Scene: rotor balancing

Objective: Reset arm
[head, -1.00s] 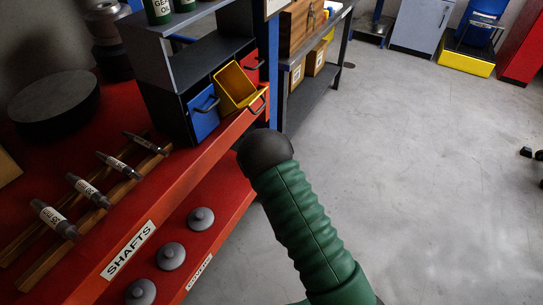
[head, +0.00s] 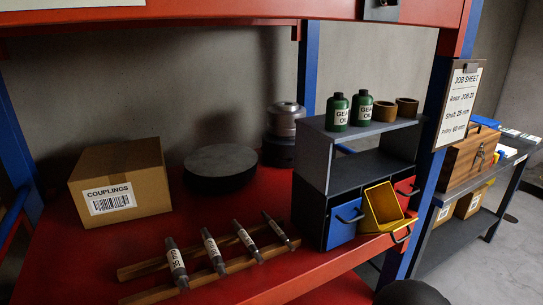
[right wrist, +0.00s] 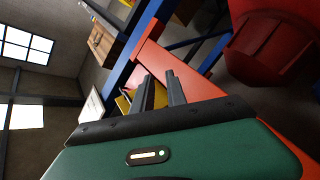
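My right gripper (right wrist: 160,82) shows in the right wrist view. Its two dark fingers stand apart, and part of a yellow bin shows between and beside them. Nothing is held between the fingertips. In the head view only a dark rounded part, apparently of my arm, shows at the bottom right edge; no fingers show there. My left gripper is in neither view.
A red shelf (head: 95,250) holds a couplings box (head: 120,182), several shafts on wooden rails (head: 155,294), and a dark disc (head: 220,161). A drawer unit (head: 312,206) with a tilted yellow bin (head: 384,208) stands right. A job sheet (head: 459,103) hangs on the blue post.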

